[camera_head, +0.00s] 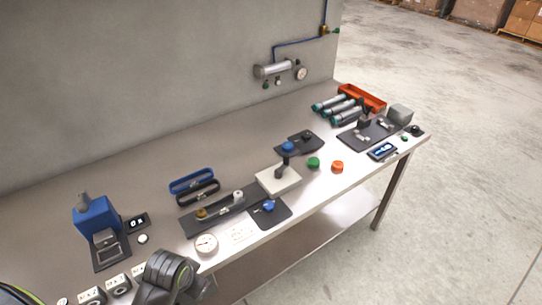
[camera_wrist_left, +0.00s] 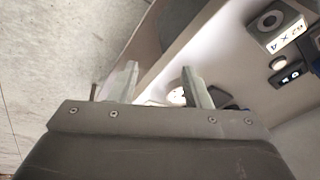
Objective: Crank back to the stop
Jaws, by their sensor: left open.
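No part is plainly marked as the crank. A white block (camera_head: 279,181) carries a dark upright post topped by a blue knob (camera_head: 287,146). To its left, a grey bar (camera_head: 220,207) with a brass-coloured end and a pale knob lies on a dark plate. A small blue handle (camera_head: 268,205) sits on a dark plate in front of the block. In the left wrist view my left gripper (camera_wrist_left: 160,85) is open, with nothing between its fingers, near the bench edge. A dark arm part of mine stands at the bottom of the head view. My right gripper is not in view.
A blue device (camera_head: 95,216) stands on the bench's left part. A round gauge (camera_head: 206,244) lies near the front edge. Green (camera_head: 313,162) and orange (camera_head: 337,167) knobs sit right of centre. An orange tray (camera_head: 362,97) is at the far end. Open floor lies beyond.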

